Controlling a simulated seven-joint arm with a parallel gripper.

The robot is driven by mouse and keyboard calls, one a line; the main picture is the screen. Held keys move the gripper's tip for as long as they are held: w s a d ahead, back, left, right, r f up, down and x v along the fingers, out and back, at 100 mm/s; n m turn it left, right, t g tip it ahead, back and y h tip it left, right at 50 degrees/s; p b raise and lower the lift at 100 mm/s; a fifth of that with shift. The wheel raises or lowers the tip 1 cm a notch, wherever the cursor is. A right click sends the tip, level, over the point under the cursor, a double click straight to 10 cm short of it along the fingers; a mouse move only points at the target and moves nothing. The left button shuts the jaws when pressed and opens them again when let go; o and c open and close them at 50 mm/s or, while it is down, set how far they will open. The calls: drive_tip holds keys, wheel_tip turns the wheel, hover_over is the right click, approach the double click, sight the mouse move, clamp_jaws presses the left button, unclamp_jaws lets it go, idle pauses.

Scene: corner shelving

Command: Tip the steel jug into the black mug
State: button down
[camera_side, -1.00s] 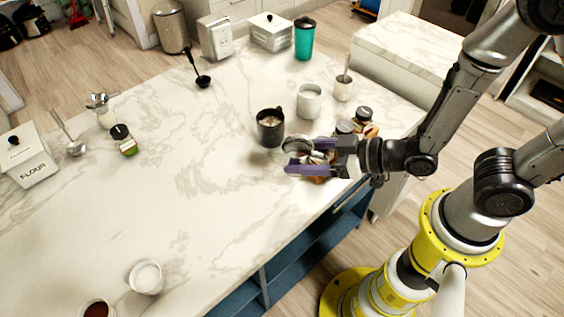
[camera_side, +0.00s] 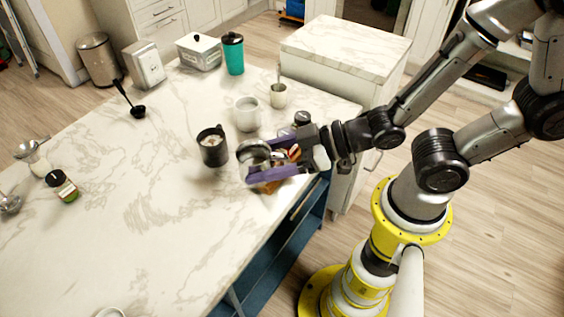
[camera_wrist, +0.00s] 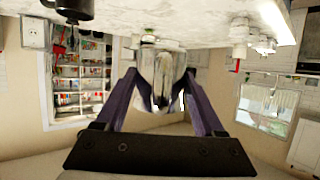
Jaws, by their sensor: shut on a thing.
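The black mug (camera_side: 213,146) stands upright on the marble counter, with something pale inside. The steel jug (camera_side: 254,152) is between the purple fingers of my gripper (camera_side: 258,164), just right of the mug in the side view. My gripper is shut on the jug, and the fingers hide part of it. The wrist view shows the jug (camera_wrist: 163,65) between both fingers (camera_wrist: 163,88) and part of a black mug (camera_wrist: 68,8) at the top left.
A white mug (camera_side: 247,113) and a smaller cup with a spoon (camera_side: 278,96) stand behind. Jars (camera_side: 301,119) are close behind my gripper. A teal tumbler (camera_side: 233,54) and a black ladle (camera_side: 136,108) are farther back.

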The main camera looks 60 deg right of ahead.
drive_tip(key=w+d+r, duration=0.1)
drive_tip(key=w+d, duration=0.1)
drive_tip(key=w, duration=1.1)
drive_tip(key=w+d+f+n+g+h, duration=0.5)
drive_tip(key=w+d+f+g+h, duration=0.1)
drive_tip(key=h, duration=1)
drive_tip(key=shift+w+d+g, duration=0.55)
drive_tip(key=shift+w+g, duration=0.05)
drive_tip(key=shift+g, duration=0.5)
